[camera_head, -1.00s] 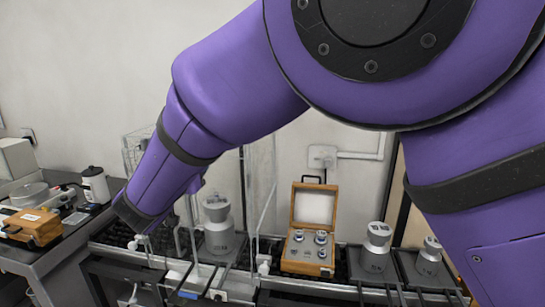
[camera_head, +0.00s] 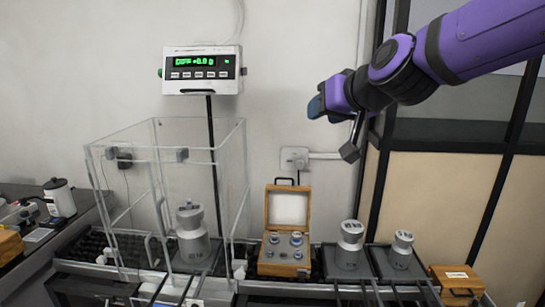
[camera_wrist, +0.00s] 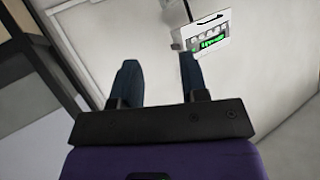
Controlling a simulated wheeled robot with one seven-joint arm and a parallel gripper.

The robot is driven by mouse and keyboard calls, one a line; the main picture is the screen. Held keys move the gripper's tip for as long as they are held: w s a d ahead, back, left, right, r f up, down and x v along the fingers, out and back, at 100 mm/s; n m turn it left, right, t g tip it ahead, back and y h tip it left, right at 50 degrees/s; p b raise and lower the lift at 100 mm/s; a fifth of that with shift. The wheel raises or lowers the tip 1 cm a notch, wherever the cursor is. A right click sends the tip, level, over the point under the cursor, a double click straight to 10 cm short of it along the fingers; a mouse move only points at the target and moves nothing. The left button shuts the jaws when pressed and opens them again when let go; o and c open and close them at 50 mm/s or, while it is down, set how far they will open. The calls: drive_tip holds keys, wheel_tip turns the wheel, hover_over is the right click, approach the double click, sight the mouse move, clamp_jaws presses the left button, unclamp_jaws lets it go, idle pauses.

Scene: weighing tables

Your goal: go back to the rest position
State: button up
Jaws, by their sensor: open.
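My gripper (camera_head: 332,108) is raised at the upper right of the head view, well above the tables and in front of the wall and the dark frame. Its two dark fingers (camera_wrist: 160,88) show in the wrist view, apart, with nothing between them. My purple arm reaches in from the right edge of the head view. The large grey weight (camera_head: 192,238) stands upright inside the clear draft shield (camera_head: 165,160). A display (camera_head: 202,71) on the wall above reads near zero in green digits; it also shows in the wrist view (camera_wrist: 209,38).
An open wooden case (camera_head: 284,259) with small weights stands at the centre. Grey weights (camera_head: 348,246) (camera_head: 401,250) stand on stands to its right. A closed wooden box (camera_head: 457,281) sits at the lower right. A white canister (camera_head: 60,199) is at the left. The air around my gripper is free.

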drive_tip(key=s+d+f+m+g+h, duration=0.1)
drive_tip(key=s+d+f+g+h, duration=0.2)
drive_tip(key=s+d, duration=0.7)
drive_tip(key=s+d+f+m+g+h, duration=0.1)
drive_tip(key=s+d+f+g+h, duration=0.1)
drive_tip(key=s+d+f, duration=0.4)
drive_tip(key=s+d+g, duration=0.1)
drive_tip(key=s+d, duration=0.3)
drive_tip(key=s, duration=0.4)
drive_tip(key=shift+m+h, duration=0.3)
drive_tip(key=shift+h, duration=0.1)
drive_tip(key=shift+w, duration=0.15)
